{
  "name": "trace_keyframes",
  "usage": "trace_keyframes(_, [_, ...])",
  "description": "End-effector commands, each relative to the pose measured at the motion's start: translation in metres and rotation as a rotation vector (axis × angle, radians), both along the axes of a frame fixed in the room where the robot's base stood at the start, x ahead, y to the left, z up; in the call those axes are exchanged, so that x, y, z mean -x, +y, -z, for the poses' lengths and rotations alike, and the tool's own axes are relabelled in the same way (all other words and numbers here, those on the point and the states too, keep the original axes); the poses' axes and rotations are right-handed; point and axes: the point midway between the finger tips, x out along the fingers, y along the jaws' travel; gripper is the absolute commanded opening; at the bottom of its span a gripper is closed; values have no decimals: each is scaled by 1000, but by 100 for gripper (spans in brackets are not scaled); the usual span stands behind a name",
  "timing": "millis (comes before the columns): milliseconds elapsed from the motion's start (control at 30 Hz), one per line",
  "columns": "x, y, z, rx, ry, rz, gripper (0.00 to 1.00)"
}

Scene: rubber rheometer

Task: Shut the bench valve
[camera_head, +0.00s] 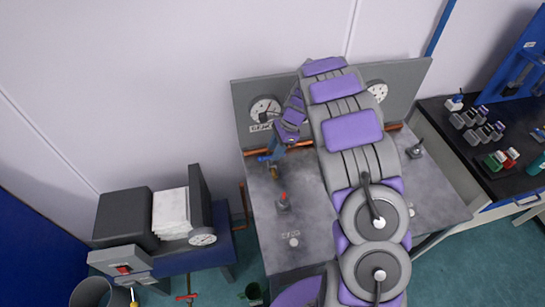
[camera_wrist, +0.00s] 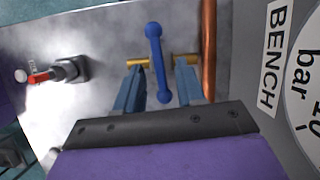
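The bench valve has a blue bar handle (camera_wrist: 157,62) with rounded ends on a brass body (camera_wrist: 137,63). In the wrist view the handle crosses the brass stubs and runs roughly parallel to the copper pipe (camera_wrist: 208,45). My gripper (camera_wrist: 157,80) is open, with one finger on each side of the handle and visible gaps between. Whether either finger touches it is unclear. In the head view my gripper (camera_head: 275,153) is at the valve at the bench's back left; the blue handle (camera_head: 264,158) partly shows, the rest hidden by my gripper.
A gauge labelled BENCH (camera_wrist: 273,55) is on the back panel beside the valve. A red-tipped fitting (camera_head: 283,202) stands on the grey bench top (camera_head: 262,220) in front. A dark side bench (camera_head: 455,145) with several small items stands right.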

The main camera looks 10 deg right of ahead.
Motion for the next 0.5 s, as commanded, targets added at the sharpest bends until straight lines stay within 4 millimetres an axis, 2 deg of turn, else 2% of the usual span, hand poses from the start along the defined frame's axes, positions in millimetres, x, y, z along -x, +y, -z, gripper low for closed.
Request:
trace_keyframes(33, [1,3,9,1,3,-1,38])
trace_keyframes(200, [1,8,26,-1,-1,-1,38])
trace_keyframes(500, [1,10,32,-1,-2,1,38])
